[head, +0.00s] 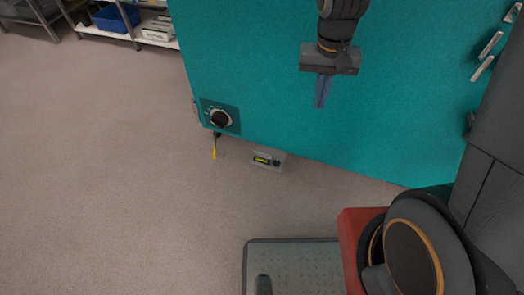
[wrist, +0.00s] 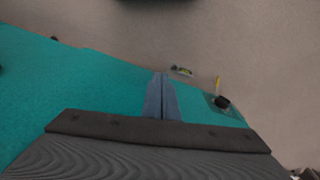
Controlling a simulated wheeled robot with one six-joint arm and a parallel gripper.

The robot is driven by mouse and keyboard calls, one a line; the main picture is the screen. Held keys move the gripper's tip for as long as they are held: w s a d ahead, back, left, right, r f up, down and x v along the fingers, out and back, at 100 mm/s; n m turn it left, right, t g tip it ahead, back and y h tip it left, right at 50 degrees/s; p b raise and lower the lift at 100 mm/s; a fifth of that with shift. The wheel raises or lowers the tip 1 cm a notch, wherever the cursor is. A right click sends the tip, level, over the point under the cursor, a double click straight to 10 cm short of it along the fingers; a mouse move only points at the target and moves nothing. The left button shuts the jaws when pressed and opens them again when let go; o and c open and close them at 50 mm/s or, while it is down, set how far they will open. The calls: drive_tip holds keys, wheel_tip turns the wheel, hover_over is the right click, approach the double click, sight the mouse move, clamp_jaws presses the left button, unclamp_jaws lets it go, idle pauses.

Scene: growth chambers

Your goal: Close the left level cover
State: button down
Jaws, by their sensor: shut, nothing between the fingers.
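My gripper (head: 322,92) is shut and empty, in front of the teal chamber panel (head: 280,90) in the head view. Its two fingers touch each other in the wrist view (wrist: 162,98). A small grey fixture with a yellow-green level vial (head: 262,160) sits just below the panel's lower edge, down and left of my gripper. It also shows small beyond my fingertips in the wrist view (wrist: 181,71). It is apart from my fingers. The vial shows uncovered; I cannot make out a separate cover.
A black dial (head: 220,118) sits at the panel's lower left corner, with a yellow-tipped lever (head: 214,150) below it. Metal handles (head: 482,68) line the right. A shelf with a blue bin (head: 115,18) stands at the back left. The floor (head: 90,170) at left is clear.

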drive_tip(key=w+a+f+m+b, duration=0.1)
drive_tip(key=w+a+f+b, duration=0.3)
drive_tip(key=f, duration=0.5)
drive_tip(key=w+a+f+b, duration=0.2)
drive_tip(key=w+f+b, duration=0.3)
drive_tip(key=w+f, duration=0.3)
drive_tip(key=m+t+b, duration=0.1)
drive_tip(key=m+b, duration=0.1)
drive_tip(key=b, duration=1.1)
hover_over(261, 154)
wheel_tip(261, 154, down, 32)
drive_tip(key=shift+d+f, duration=0.1)
